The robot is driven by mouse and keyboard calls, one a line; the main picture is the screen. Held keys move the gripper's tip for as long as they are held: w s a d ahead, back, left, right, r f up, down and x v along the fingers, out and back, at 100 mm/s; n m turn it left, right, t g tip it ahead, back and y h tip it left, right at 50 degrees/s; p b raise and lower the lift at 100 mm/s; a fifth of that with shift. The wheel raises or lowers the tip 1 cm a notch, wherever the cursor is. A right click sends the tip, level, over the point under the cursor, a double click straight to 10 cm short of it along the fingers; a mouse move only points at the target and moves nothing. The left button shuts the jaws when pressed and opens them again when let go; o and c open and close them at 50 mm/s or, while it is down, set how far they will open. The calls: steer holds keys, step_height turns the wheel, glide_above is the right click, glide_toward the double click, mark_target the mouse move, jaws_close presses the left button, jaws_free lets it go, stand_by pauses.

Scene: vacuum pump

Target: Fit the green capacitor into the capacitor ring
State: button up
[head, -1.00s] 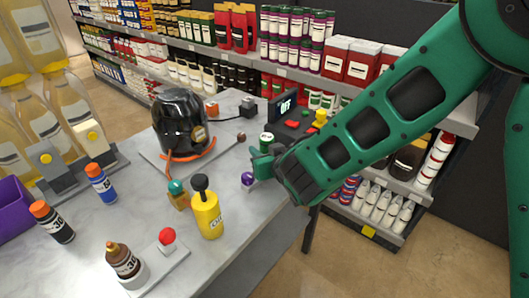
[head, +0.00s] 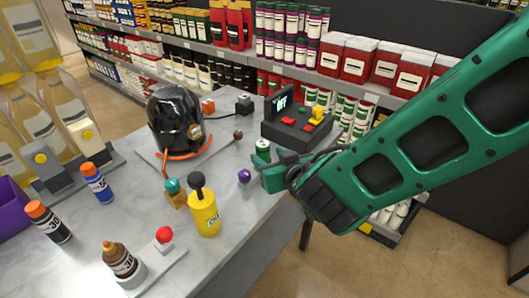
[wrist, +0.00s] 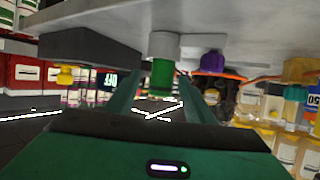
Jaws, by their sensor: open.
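The green capacitor (head: 262,153), a small upright cylinder, stands near the table's right edge. In the wrist view, which looks upside down, it has a green part (wrist: 162,76) and a pale grey-white part against the table. My gripper (head: 272,172) is open and level with it, at the table's edge. In the wrist view the two fingers (wrist: 160,90) lie on either side of the capacitor's green end, with gaps showing. I cannot tell how deep it is between them. I cannot make out the capacitor ring for sure.
A purple ball-topped part (head: 244,176) stands close left of my gripper. A black control box (head: 297,128) is behind it. The black pump (head: 176,122) with an orange hose is farther left. A yellow bottle (head: 204,212) stands in front. Bare table (head: 228,150) lies between.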

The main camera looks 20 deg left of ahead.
steer(key=shift+v, duration=1.95)
steer(key=w+d+m+h, duration=0.2)
steer(key=w+d+h, duration=0.15)
steer(key=d, duration=0.65)
steer(key=w+d+m+h, duration=0.3)
steer(key=w+d, duration=0.2)
steer(key=d, duration=0.5)
steer(key=s+d+m+g+h, duration=0.2)
steer(key=d, duration=0.8)
steer(key=s+d+m+g+h, duration=0.2)
steer(key=d, duration=0.7)
steer(key=s+d+m+g, duration=0.1)
steer(key=s+d, duration=0.3)
steer(key=s, duration=0.4)
steer(key=s+d+r+m+g+y, duration=0.1)
steer(key=s+d+m+g, duration=0.1)
steer(key=s+d, duration=0.3)
steer(key=s+d+m+g+y, duration=0.1)
steer(key=s+d+m+g, duration=0.1)
steer(key=s, duration=0.9)
steer(key=shift+s+d+r+g, duration=0.35)
steer(key=shift+d+g, duration=0.45)
steer(key=shift+d, duration=0.35)
